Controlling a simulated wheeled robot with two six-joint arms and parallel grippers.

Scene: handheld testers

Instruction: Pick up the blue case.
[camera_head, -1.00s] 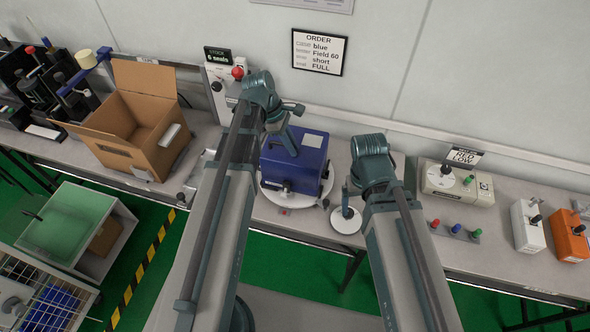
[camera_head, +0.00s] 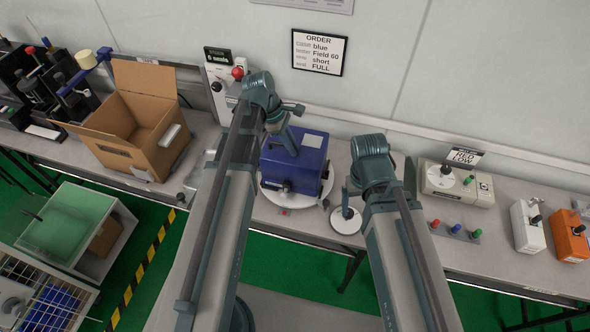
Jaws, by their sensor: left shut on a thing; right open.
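The blue case (camera_head: 308,165) is a boxy tester with a pale label on its top. It sits on a round white plate (camera_head: 318,199) on the bench, in the middle of the view. My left gripper (camera_head: 291,150) reaches down over the case's top left side and is shut on the case; its fingertips are partly hidden by the arm. My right gripper (camera_head: 347,205) is open, to the right of the case and apart from it, above a small white disc.
An open cardboard box (camera_head: 137,122) stands to the left. A grey tester (camera_head: 455,183), a white one (camera_head: 527,225) and an orange one (camera_head: 569,236) stand to the right. An order sign (camera_head: 319,52) hangs on the wall behind.

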